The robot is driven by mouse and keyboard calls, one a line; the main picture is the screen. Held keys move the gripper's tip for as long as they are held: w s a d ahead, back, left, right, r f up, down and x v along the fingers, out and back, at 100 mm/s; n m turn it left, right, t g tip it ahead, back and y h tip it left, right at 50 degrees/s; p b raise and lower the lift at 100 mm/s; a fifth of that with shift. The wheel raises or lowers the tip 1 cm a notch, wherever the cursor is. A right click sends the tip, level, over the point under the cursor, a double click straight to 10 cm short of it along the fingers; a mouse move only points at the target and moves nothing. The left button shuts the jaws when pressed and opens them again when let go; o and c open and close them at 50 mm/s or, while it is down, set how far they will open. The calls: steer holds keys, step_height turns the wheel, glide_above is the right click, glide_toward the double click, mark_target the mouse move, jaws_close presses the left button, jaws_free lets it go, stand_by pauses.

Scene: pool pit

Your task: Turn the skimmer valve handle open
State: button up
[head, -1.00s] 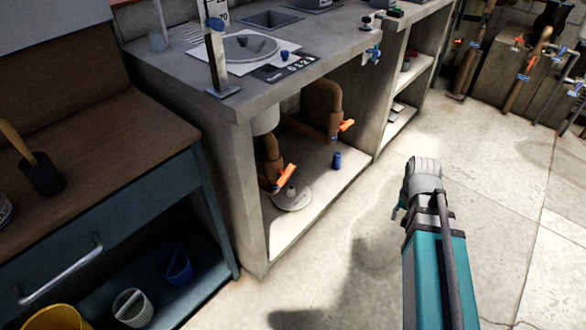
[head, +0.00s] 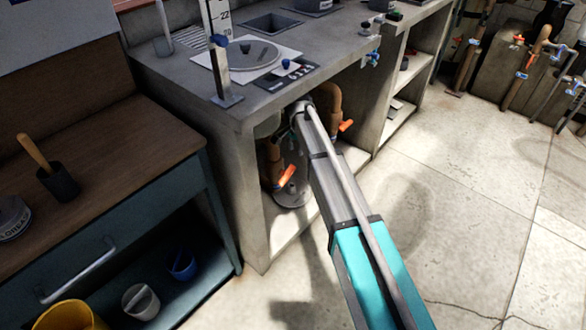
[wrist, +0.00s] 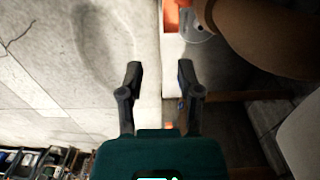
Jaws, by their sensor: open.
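Two orange valve handles sit on brown pipes under the concrete counter in the head view: a front one (head: 287,177) low at the left and a rear one (head: 346,125) to the right of my arm. I cannot tell which is the skimmer valve. My arm reaches into the opening and hides part of the pipes; my gripper's fingers are hidden there. In the wrist view my gripper (wrist: 160,78) is open and empty. An orange part (wrist: 172,18) lies beyond the fingertips, apart from them, beside a large brown pipe (wrist: 270,30).
The concrete counter (head: 190,88) overhangs my arm, and its left side wall stands close by. A blue workbench (head: 120,135) with buckets below is at the left. The floor (head: 470,190) at the right is clear.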

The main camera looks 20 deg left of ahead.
mark_target(292, 167)
steer(key=shift+a+r, duration=0.1)
steer(key=shift+a, duration=0.7)
step_height(292, 167, down, 12)
steer(key=b, duration=1.2)
stand_by(0.3)
jaws_close()
